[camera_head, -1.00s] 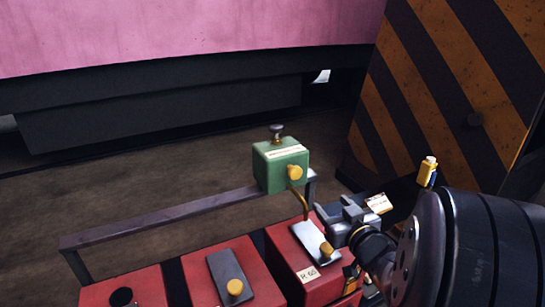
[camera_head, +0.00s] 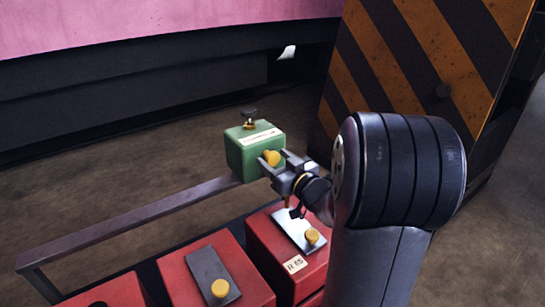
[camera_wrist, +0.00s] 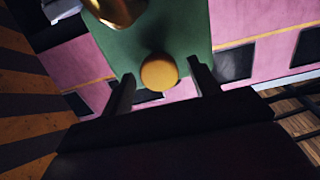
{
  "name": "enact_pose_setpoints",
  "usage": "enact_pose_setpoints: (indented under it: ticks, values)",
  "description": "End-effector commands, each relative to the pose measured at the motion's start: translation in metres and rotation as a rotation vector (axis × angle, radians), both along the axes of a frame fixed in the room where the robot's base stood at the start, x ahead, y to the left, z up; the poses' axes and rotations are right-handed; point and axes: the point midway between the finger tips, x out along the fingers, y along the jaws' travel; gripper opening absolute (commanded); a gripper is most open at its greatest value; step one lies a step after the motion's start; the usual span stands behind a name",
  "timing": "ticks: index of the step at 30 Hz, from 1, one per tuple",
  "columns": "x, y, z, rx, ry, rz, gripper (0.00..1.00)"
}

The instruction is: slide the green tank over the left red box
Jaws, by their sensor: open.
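The green tank (camera_head: 243,152) sits on a dark rail behind the red boxes, above the right-hand one. It has a pale label, a dark valve on top and a yellow knob (camera_head: 271,158) on its side. My gripper (camera_head: 283,164) is open at the knob, and in the wrist view the knob (camera_wrist: 159,72) lies between the open fingers (camera_wrist: 163,85). I cannot tell whether they touch it. The red boxes stand in a row: a left one (camera_head: 128,292), a middle one (camera_head: 180,283) and a right one (camera_head: 262,255) labelled R 65. The left box is cut off by the picture edge.
The rail (camera_head: 130,222) runs left from the tank behind the boxes. A black and orange striped panel (camera_head: 400,70) stands at the right. A pink vehicle side (camera_head: 150,25) is at the back. Open floor (camera_head: 90,180) lies between it and the rail.

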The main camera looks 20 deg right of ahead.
Motion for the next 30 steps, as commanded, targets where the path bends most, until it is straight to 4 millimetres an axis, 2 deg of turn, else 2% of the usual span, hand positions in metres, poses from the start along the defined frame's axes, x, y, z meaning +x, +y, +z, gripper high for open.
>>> enact_pose_setpoints:
  ticks: [5,14,30]
  values:
    - [0.0136,0.0031,0.0,-0.001,0.0,0.001,0.58]
    - [0.0155,0.0031,0.0001,-0.001,0.0,-0.001,0.58]
    - [0.0152,0.0032,-0.0001,0.0,0.0,0.0,0.14]
